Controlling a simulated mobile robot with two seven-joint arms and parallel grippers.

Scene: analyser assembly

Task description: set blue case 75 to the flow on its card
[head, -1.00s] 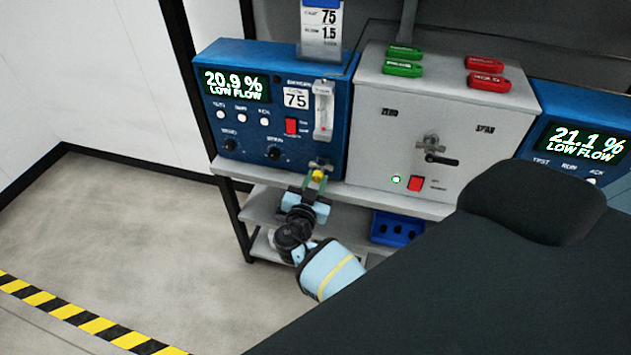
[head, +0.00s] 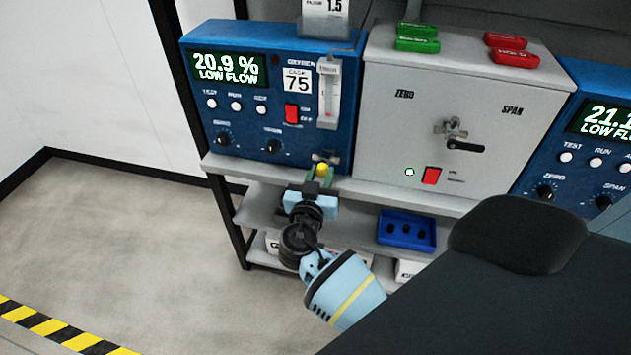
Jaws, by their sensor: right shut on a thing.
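Blue case 75 (head: 225,125) stands on the shelf's top at left, its display (head: 227,68) reading 20.9 % LOW FLOW. Its number label (head: 297,80) shows 75. The card (head: 326,12) on top is cut off by the frame and shows 1.5. The clear flow tube (head: 328,95) is on the case's right front; its float level is too small to read. My right gripper (head: 320,176) comes from below and is shut on that knob. My left gripper is out of view.
A grey box (head: 400,125) with a lever (head: 462,146) and green and red tags on top stands right of the case. Another blue case (head: 555,165) stands further right. A blue tray (head: 408,228) is on the lower shelf. The floor at left is clear.

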